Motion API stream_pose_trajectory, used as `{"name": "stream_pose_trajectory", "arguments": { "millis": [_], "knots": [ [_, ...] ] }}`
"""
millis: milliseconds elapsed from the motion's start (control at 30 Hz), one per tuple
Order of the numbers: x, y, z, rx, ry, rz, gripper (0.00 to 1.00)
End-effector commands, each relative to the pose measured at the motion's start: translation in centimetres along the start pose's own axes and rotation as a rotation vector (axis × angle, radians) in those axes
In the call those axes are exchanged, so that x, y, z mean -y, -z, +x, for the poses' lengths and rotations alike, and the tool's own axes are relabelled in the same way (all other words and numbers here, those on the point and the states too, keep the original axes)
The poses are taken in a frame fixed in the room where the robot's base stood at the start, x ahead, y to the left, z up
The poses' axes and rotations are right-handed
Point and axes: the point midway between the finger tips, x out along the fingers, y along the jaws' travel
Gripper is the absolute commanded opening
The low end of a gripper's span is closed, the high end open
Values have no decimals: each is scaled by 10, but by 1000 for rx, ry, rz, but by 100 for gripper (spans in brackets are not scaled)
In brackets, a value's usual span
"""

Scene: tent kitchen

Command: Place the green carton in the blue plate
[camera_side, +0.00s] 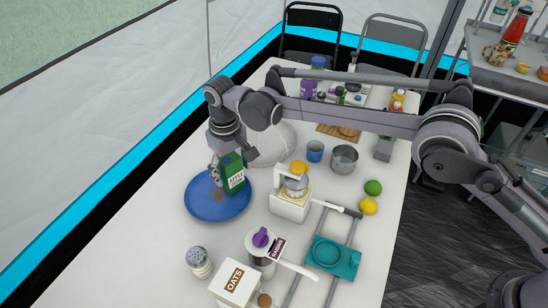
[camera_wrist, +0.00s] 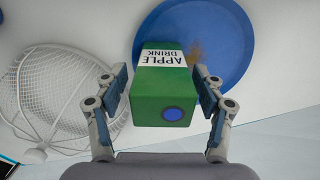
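The green carton (camera_side: 235,176), labelled as apple drink, is over the right part of the blue plate (camera_side: 205,205) in the side view. It looks upright, and I cannot tell whether its base touches the plate. In the wrist view the carton (camera_wrist: 160,95) shows its blue cap end towards me, with the plate (camera_wrist: 235,45) behind it. My gripper (camera_side: 217,168) is at the carton. In the wrist view its fingers (camera_wrist: 162,70) flank the carton closely on both sides. Contact is unclear, with a thin gap seeming to show at the left finger.
A white wire basket (camera_side: 272,143) stands behind and right of the carton, near my gripper; it also shows in the wrist view (camera_wrist: 55,95). A white juicer (camera_side: 290,200) is right of the plate. A shaker (camera_side: 199,262) and oats box (camera_side: 235,286) stand in front. Table left of the plate is clear.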

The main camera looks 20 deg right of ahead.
Motion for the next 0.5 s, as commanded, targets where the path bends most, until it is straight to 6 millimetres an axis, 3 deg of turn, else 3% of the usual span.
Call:
{"name": "stream_pose_trajectory", "arguments": {
  "millis": [267,500],
  "knots": [
    [0,0,-4,0,0,0,69],
    [0,0,-38,0,0,0,69]
  ]
}}
